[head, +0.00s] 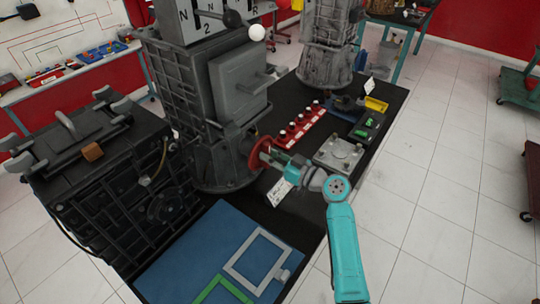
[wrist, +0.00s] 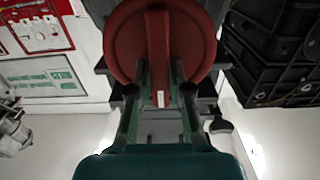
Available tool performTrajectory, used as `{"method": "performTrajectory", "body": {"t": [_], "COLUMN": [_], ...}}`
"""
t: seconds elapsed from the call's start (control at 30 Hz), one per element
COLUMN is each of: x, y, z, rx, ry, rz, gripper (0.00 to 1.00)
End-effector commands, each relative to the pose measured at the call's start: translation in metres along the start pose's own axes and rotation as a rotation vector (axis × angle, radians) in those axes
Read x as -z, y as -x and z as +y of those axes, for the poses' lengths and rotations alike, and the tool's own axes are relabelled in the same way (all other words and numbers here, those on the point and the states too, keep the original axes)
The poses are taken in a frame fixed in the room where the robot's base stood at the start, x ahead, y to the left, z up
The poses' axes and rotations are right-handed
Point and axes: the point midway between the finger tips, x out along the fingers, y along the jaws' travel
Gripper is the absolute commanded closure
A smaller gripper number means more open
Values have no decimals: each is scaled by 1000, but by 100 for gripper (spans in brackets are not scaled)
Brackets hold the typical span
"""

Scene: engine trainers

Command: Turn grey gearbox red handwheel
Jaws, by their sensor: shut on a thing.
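The red handwheel (head: 259,152) is on the lower side of the grey gearbox (head: 215,100), facing my arm. In the wrist view the handwheel (wrist: 128,48) fills the top middle as a round red disc, seen close up. My gripper (head: 270,158) is at the handwheel in the head view. In the wrist view my gripper's fingers (wrist: 160,85) reach up to the disc and are shut on part of the handwheel around its middle. The exact gripped part is partly hidden by the fingers.
A dark engine block (head: 120,180) stands at the left. A blue mat (head: 190,250) with grey and green frames lies in front. A red strip with white knobs (head: 300,128), a grey plate (head: 338,154) and a small white card (head: 279,192) lie near my arm.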

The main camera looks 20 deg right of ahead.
Motion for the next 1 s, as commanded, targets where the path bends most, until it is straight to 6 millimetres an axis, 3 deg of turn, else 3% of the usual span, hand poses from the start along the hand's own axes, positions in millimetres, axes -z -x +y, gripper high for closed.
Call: {"method": "performTrajectory", "body": {"t": [0.37,1.0], "x": [0,-3], "y": [0,0], "z": [2,8], "rx": [0,0], "ry": [-202,-806], "rz": [0,0], "gripper": [100,100]}}
